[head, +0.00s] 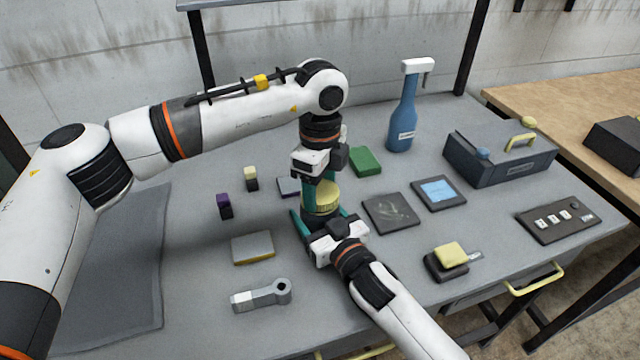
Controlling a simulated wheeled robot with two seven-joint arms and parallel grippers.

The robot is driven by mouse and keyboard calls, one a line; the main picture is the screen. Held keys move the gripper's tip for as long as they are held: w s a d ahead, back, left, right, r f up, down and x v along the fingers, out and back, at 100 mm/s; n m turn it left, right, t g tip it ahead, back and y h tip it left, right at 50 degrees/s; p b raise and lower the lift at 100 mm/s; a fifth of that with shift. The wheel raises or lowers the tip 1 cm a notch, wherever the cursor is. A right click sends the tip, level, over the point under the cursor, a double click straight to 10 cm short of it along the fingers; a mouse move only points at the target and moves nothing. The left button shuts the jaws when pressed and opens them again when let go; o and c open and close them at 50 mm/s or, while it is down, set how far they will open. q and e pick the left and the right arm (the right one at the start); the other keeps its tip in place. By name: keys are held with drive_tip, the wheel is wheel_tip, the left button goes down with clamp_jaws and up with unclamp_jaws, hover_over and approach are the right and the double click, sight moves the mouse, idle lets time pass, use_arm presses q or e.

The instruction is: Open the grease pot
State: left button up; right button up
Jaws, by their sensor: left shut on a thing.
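The grease pot (317,222) stands upright on the grey bench, with a ribbed yellow lid (323,201) on top and a dark body. My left gripper (318,189) points straight down from above and is shut on the yellow lid. My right gripper (322,216) comes in from the front, low down, with teal fingers on either side of the pot's body. Whether those fingers press on the body cannot be told. The two grippers hide much of the pot.
Near the pot lie a grey-yellow block (253,248), a grey lever (262,295), a dark plate (390,213) and a green block (364,161). A blue bottle (402,120) and a dark toolbox (498,155) stand behind to the right. The mat (120,270) at left is clear.

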sight(320, 191)
use_arm(q)
drive_tip(key=shift+r, duration=0.25)
drive_tip(key=shift+r, duration=0.85)
drive_tip(key=shift+r, duration=2)
use_arm(e)
drive_tip(key=o, duration=2)
drive_tip(key=shift+c, duration=0.2)
drive_tip(key=shift+s, duration=0.1)
use_arm(q)
drive_tip(key=shift+f+b, duration=0.5)
use_arm(e)
drive_tip(key=v, duration=1.2)
drive_tip(key=shift+f, duration=0.1)
